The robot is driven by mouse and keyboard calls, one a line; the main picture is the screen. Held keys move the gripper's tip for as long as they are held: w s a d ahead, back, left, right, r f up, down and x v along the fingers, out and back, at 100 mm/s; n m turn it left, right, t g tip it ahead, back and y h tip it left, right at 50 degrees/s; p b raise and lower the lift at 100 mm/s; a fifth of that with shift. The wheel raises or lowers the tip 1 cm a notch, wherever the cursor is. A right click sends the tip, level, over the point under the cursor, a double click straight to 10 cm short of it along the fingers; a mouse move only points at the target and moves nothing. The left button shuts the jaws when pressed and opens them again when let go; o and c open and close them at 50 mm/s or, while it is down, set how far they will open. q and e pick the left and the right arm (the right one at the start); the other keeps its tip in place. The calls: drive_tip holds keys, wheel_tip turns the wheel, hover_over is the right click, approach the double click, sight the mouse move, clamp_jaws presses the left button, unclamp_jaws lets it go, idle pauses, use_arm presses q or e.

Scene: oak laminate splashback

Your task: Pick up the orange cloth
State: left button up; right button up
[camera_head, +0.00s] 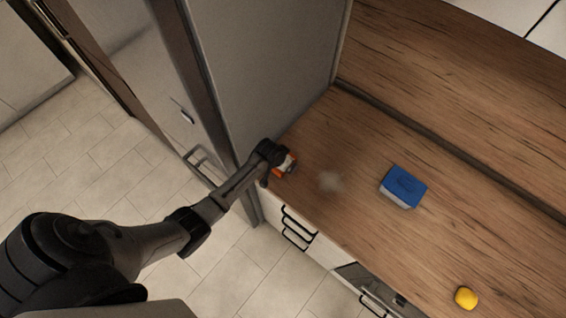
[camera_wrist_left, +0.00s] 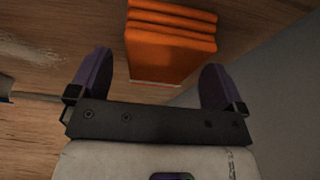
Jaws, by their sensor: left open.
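The orange cloth (camera_wrist_left: 170,45) is a folded stack with several layers, at the top middle of the left wrist view. In the head view only a small part of the orange cloth (camera_head: 291,163) shows beside my left gripper (camera_head: 278,170), which hides the rest. My left gripper is open, and its two dark fingers (camera_wrist_left: 154,82) stand apart to either side of the cloth's near end in the left wrist view. I cannot tell whether the fingers touch it. My right gripper is not in view.
The cloth lies at the counter's left end, close to a tall grey cabinet side (camera_head: 265,70). A pale smudge (camera_head: 331,181) marks the counter near the gripper.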

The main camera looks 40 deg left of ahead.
use_arm(q)
drive_tip(key=shift+f, duration=0.25)
idle(0.4)
drive_tip(key=c, duration=1)
drive_tip(key=r, duration=0.5)
drive_tip(key=shift+d, duration=0.35)
drive_tip(key=d+r, duration=0.2)
drive_tip(key=d, duration=0.1)
drive_tip(key=d+r, duration=0.2)
drive_tip(key=d, duration=0.2)
drive_tip(key=d+r+b, duration=0.1)
drive_tip(key=d+r, duration=0.1)
drive_tip(key=d, duration=0.2)
drive_tip(key=shift+w+r, duration=0.1)
drive_tip(key=shift+r, duration=0.15)
